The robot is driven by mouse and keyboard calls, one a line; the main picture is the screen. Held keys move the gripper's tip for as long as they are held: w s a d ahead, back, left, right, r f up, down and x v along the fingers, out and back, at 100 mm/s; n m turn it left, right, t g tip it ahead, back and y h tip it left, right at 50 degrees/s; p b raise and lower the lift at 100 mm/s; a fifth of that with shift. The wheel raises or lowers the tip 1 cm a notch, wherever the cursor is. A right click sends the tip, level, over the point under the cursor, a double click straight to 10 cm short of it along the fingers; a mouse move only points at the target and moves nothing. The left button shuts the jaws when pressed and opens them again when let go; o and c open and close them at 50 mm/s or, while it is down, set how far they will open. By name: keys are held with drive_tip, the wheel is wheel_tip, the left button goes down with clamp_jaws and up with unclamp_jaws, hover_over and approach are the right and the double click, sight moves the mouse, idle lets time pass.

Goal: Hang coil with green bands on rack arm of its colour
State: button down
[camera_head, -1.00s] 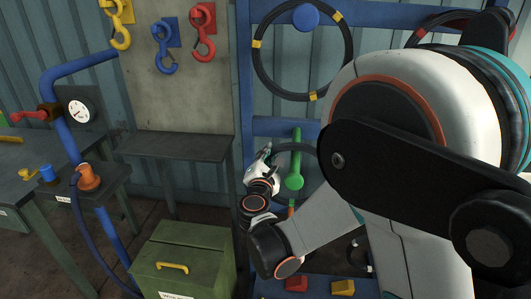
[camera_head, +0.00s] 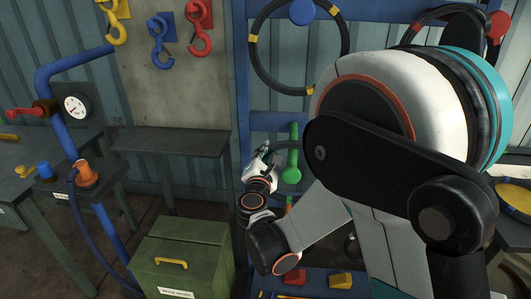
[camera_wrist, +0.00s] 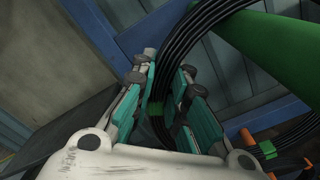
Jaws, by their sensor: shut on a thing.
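My gripper (camera_head: 263,155) is at the left of the green rack arm (camera_head: 292,160). In the wrist view my gripper (camera_wrist: 165,95) is shut on the black coil with green bands (camera_wrist: 207,25). One green band (camera_wrist: 160,107) shows between the fingers, another at the lower right. The coil rises from the fingers beside the green rack arm (camera_wrist: 275,50), which shows large at the upper right. In the head view only a thin dark arc of the coil shows near the arm. I cannot tell whether the coil is around the arm; my own arm hides much of it.
A yellow-banded coil (camera_head: 257,75) hangs on the blue rack arm (camera_head: 302,12). A red-banded coil (camera_head: 426,24) hangs near the red arm (camera_head: 498,26). A green box (camera_head: 186,250) and a dark side table (camera_head: 170,142) stand left of the rack.

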drive_tip(key=c, duration=1.5)
unclamp_jaws()
